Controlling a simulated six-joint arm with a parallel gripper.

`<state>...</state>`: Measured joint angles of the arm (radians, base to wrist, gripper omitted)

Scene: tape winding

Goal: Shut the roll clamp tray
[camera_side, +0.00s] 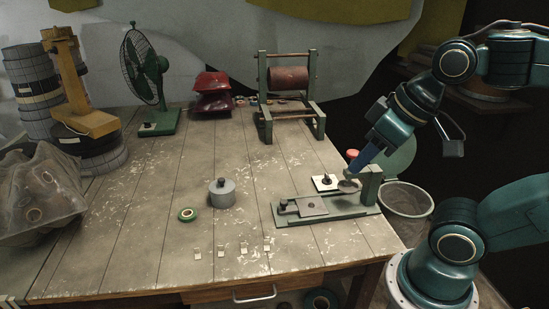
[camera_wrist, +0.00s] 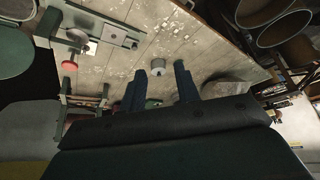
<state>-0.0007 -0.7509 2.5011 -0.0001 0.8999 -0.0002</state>
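The roll clamp is a long green base (camera_side: 345,211) at the table's right front with an upright green block (camera_side: 370,184) at its right end. A flat grey tray plate (camera_side: 311,206) lies at its left part, apart from the block; I take it for the tray. A small grey disc (camera_side: 348,187) sits near the block. The clamp also shows in the wrist view (camera_wrist: 110,29), upper left. My gripper (camera_side: 357,164) hangs over the block end in the side view, its fingers pointing down-left. In the wrist view its two blue fingers (camera_wrist: 161,74) are apart, with nothing held between them.
A white plate with a dark knob (camera_side: 325,182) lies behind the clamp. A grey cylinder (camera_side: 222,193) and a green tape ring (camera_side: 187,214) stand left of it. Several small pale pieces lie at the front. A winding stand (camera_side: 289,83) and a fan (camera_side: 146,75) are at the back.

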